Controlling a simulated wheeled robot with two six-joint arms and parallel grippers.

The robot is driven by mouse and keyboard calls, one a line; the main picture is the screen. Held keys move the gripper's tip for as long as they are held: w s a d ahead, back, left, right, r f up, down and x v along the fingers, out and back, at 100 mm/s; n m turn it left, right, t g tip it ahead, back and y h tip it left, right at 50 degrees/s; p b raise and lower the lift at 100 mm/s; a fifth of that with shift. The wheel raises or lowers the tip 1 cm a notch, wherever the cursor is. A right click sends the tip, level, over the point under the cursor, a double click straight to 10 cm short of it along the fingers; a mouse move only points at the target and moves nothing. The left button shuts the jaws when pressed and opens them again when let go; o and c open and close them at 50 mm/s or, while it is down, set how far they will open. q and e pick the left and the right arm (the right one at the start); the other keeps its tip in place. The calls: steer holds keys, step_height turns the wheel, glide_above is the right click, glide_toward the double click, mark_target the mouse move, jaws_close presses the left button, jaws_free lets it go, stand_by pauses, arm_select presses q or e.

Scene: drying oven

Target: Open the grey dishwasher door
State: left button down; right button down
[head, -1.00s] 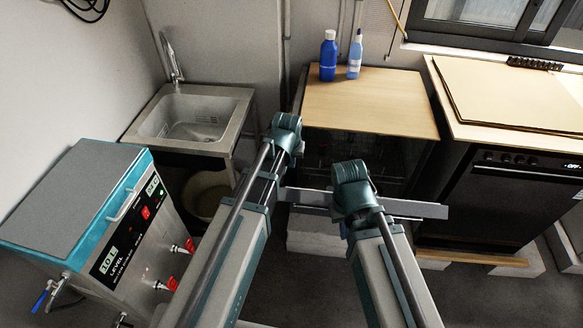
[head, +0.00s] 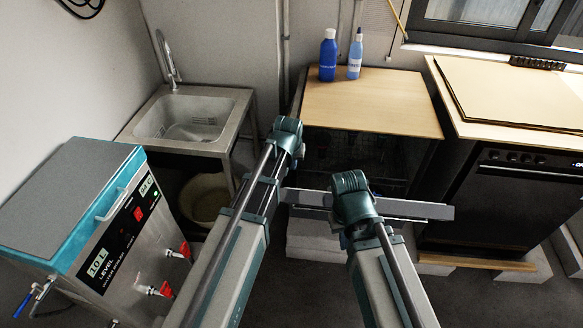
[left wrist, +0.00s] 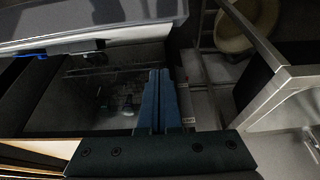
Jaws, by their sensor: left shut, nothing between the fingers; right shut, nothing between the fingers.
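The grey dishwasher door (head: 425,211) shows in the head view as a long pale slab below the front of the wooden-topped dishwasher cabinet (head: 370,100). It stands away from the opening, and the dark inside with racks shows behind it. The middle of the door is hidden by my right arm. In the left wrist view the door (left wrist: 95,38) crosses the upper left, with the racks (left wrist: 110,92) beyond it. My left gripper (left wrist: 159,75) is shut and empty, its fingers over the opening near its side edge. My right gripper's fingers are hidden behind its arm.
A sink (head: 190,120) with a bucket (head: 203,197) below stands left of the dishwasher. A water boiler (head: 85,220) is at the near left. Two blue bottles (head: 328,57) stand on the countertop. A black oven (head: 500,200) stands at the right.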

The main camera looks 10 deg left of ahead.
arm_select(q)
steer(key=b+x, duration=0.2)
steer(key=x, duration=0.1)
steer(key=b+x, duration=0.1)
steer(key=shift+s+f, duration=0.25)
steer(key=shift+s, duration=0.05)
steer(key=shift+s+d+f+b, duration=0.1)
steer(key=shift+s+f+b, duration=0.3)
steer(key=shift+s, duration=0.3)
steer(key=shift+s+f+b, duration=0.25)
steer(key=shift+s+b, duration=0.1)
steer(key=shift+s, duration=0.4)
